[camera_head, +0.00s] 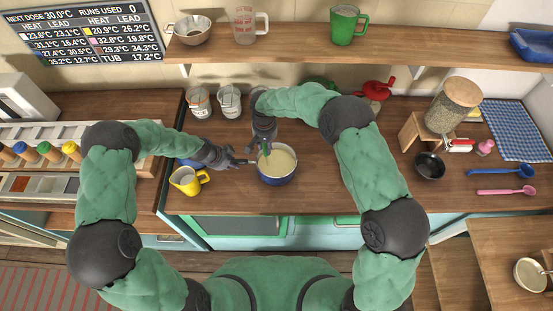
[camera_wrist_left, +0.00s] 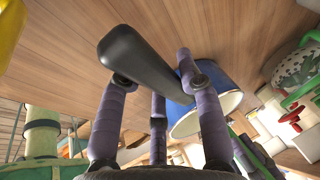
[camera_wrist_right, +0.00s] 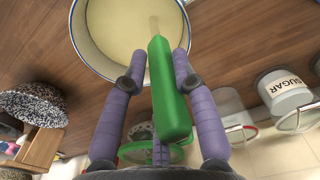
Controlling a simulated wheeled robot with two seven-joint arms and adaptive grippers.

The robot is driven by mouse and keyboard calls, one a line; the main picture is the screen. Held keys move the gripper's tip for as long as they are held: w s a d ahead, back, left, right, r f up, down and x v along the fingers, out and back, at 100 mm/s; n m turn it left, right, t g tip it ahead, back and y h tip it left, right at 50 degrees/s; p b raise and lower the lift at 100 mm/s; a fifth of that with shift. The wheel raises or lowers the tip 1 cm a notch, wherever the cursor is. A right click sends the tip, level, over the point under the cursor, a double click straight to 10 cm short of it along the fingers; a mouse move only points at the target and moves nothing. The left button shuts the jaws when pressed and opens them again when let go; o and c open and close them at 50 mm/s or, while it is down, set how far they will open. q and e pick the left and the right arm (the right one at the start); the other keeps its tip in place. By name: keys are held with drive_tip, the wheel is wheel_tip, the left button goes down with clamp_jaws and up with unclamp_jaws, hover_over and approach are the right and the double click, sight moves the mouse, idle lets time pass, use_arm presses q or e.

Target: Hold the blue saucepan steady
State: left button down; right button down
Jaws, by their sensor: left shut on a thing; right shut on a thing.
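The blue saucepan (camera_head: 278,178) stands on the wooden counter and holds a pale cream liquid. My left gripper (camera_head: 232,161) is shut on its dark handle, which points left; the handle (camera_wrist_left: 138,58) shows between the purple fingers in the left wrist view, with the blue pan wall (camera_wrist_left: 222,85) beyond. My right gripper (camera_head: 265,148) is above the pan's far side, shut on a green-handled utensil (camera_wrist_right: 166,95). The utensil's lower end dips into the liquid (camera_wrist_right: 118,28), so its tip is hidden.
A yellow mug (camera_head: 187,181) stands left of the pan, near the counter's front edge. Two labelled canisters (camera_head: 229,101) stand at the back. A small black bowl (camera_head: 430,166) and a wooden stand with a jar (camera_head: 452,107) are at right.

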drive_tip(key=shift+r, duration=0.15)
drive_tip(key=shift+r, duration=0.5)
drive_tip(key=s+d+r, duration=0.2)
drive_tip(key=d+r, duration=0.1)
drive_tip(key=d, duration=0.2)
drive_tip(key=shift+s+r, duration=0.25)
drive_tip(key=shift+s, duration=0.05)
drive_tip(key=shift+f, duration=2.35)
